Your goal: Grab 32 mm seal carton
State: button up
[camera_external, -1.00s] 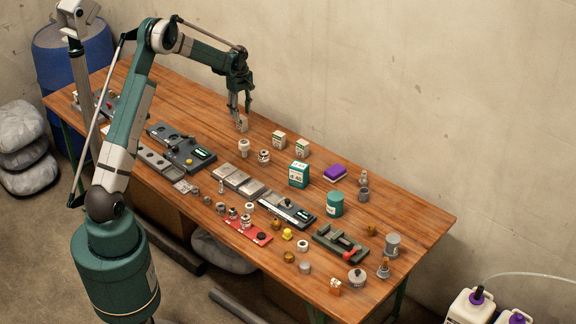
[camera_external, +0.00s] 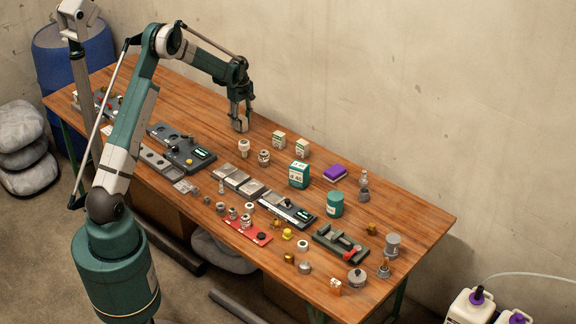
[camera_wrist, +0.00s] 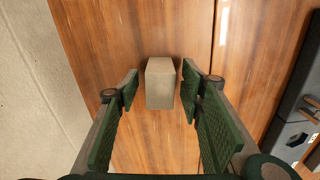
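A plain grey-beige carton (camera_wrist: 160,84) stands on the wooden table between the fingers of my gripper (camera_wrist: 159,92) in the wrist view. A gap shows on each side of it, so the fingers are open and apart from it. Its label cannot be read. In the external view the same carton (camera_external: 240,126) is at the far left part of the table, with my gripper (camera_external: 241,112) just over and around it. Two small white-and-green cartons, one left (camera_external: 279,139) and one right (camera_external: 302,148), stand to the right; their sizes are not readable.
A dark fixture (camera_external: 185,155) lies nearer the front left. The table behind my gripper is clear up to the wall.

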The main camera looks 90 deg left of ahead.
aim_at(241, 117)
dwell(0.4)
jog(key=c, duration=0.9)
jog(key=shift+r, duration=0.1)
jog(key=shift+c, duration=0.2)
jog(key=shift+r+p, duration=0.6)
jog(key=shift+r, duration=4.35)
